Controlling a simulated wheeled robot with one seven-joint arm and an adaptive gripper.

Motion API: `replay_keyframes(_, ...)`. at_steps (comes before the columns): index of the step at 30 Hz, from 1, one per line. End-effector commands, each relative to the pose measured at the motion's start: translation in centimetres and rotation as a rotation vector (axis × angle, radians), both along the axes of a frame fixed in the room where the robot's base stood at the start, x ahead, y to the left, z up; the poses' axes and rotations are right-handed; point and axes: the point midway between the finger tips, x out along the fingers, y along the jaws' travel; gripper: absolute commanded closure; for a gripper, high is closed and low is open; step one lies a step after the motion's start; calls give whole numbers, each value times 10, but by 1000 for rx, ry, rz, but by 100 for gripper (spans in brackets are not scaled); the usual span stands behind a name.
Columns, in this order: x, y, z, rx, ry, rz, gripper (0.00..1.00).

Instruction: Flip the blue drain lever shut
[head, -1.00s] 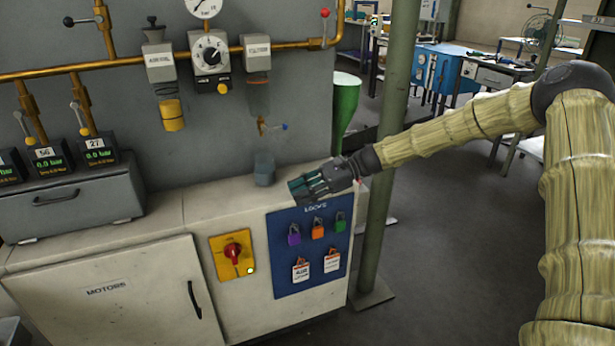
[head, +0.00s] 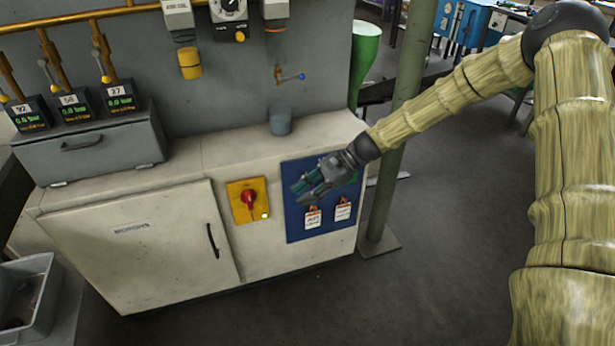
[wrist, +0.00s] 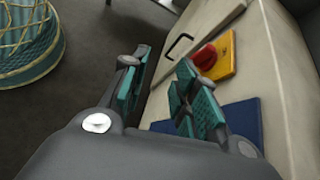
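The blue drain lever (head: 293,77) is small and sticks out to the right from a brass valve (head: 278,75) under the rightmost filter unit (head: 276,12). A grey cup (head: 281,121) stands below it on the cabinet top. My gripper (head: 301,189) is in front of the blue lock panel (head: 296,225), below and apart from the lever, pointing left. In the wrist view the two teal-padded fingers (wrist: 165,95) are apart with nothing between them. The lever is not in the wrist view.
A red rotary switch (head: 249,198) on a yellow plate is left of my gripper. A green post (head: 384,205) stands just right of the cabinet.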

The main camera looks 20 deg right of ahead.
Motion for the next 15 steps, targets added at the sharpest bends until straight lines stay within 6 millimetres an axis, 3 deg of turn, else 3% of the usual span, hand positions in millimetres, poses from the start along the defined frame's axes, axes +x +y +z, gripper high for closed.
replay_keyframes(6,-9,4,-13,-38,-6,15,71)
replay_keyframes(15,-11,5,-16,-45,-9,18,71)
